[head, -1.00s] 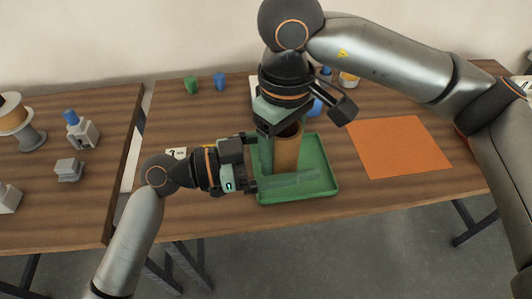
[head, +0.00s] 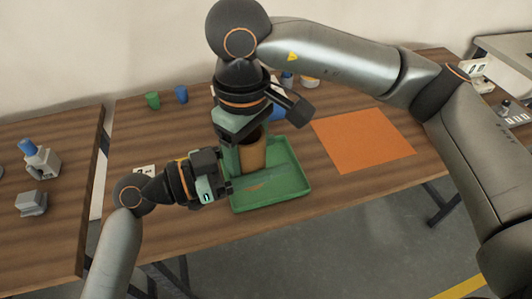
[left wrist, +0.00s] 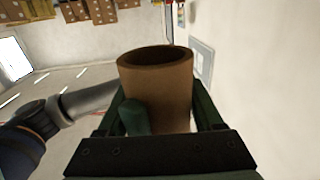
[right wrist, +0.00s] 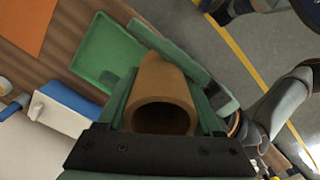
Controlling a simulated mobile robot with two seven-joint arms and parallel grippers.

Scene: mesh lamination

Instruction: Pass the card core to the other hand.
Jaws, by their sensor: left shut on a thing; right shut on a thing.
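The card core (head: 252,154) is a brown hollow tube held upright above the green tray (head: 290,195). In the left wrist view the core (left wrist: 158,85) stands between the fingers of my left gripper (left wrist: 165,115), which is shut on it. A green fingertip also shows in front of the core there. In the right wrist view the core (right wrist: 162,95) lies between the fingers of my right gripper (right wrist: 175,75), its open end facing the camera. My right gripper holds it from above, and my left gripper (head: 238,180) comes from the left. Both are shut on the core.
An orange sheet (head: 362,140) lies right of the tray on the wooden table. A green cup (head: 152,100) and a blue cup (head: 181,94) stand at the back left. A second table with grey parts (head: 31,203) is at the left, across a gap.

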